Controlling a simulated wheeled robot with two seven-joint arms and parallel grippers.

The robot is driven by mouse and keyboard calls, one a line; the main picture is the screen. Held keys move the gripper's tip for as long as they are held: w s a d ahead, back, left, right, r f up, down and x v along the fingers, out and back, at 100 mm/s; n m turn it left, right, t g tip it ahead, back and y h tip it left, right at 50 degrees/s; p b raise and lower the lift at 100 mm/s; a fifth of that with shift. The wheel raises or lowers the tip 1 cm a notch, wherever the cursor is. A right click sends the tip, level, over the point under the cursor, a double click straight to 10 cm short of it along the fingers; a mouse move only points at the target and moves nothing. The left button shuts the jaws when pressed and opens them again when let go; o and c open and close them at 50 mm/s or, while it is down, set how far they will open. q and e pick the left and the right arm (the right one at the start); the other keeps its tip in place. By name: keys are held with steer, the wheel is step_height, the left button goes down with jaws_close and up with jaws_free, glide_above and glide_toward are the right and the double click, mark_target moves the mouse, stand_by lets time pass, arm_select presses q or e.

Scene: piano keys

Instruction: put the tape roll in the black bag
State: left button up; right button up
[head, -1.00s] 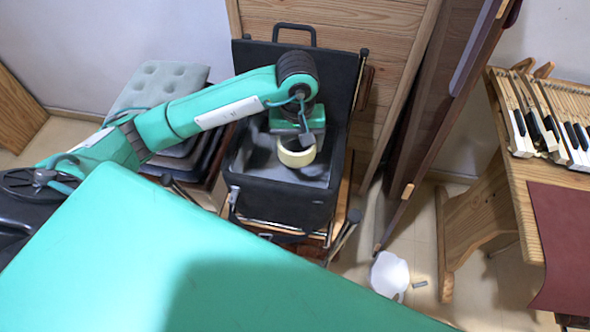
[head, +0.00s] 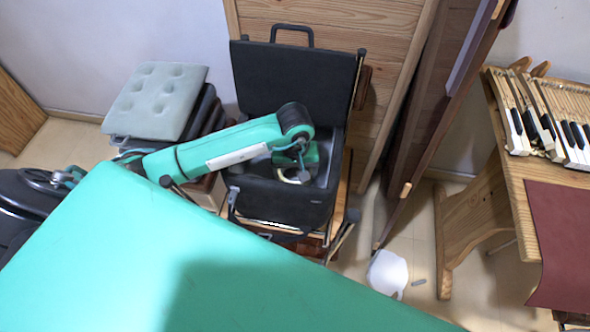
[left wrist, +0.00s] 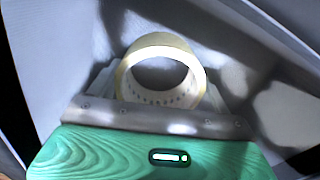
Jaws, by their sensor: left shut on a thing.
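The tape roll (head: 296,176) is a pale cream ring, low inside the open black bag (head: 272,205). The bag's dark lid (head: 292,82) stands up behind it. My left gripper (head: 300,170) reaches down into the bag's opening and is shut on the roll. In the left wrist view the tape roll (left wrist: 163,50) sits at the gripper's jaw edge (left wrist: 160,105), with the bag's grey lining around it. The bag's front wall and rim partly hide the roll in the head view. My right gripper is not in view.
Grey tufted cushions (head: 158,100) are stacked left of the bag. A wooden panel (head: 390,90) stands behind it and a dark leaning board (head: 435,120) to its right. A table with piano keys (head: 540,120) is at the far right. A white object (head: 387,272) lies on the floor.

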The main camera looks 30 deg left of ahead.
arm_select(q)
steer(key=shift+f, duration=0.15)
steer(key=o, duration=0.9)
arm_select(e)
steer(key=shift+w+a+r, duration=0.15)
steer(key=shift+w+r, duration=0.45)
arm_select(q)
steer(key=shift+r, duration=0.2)
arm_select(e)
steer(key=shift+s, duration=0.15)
arm_select(q)
steer(key=shift+r, duration=0.45)
step_height(320, 180, up, 11)
steer(key=shift+b, duration=0.45)
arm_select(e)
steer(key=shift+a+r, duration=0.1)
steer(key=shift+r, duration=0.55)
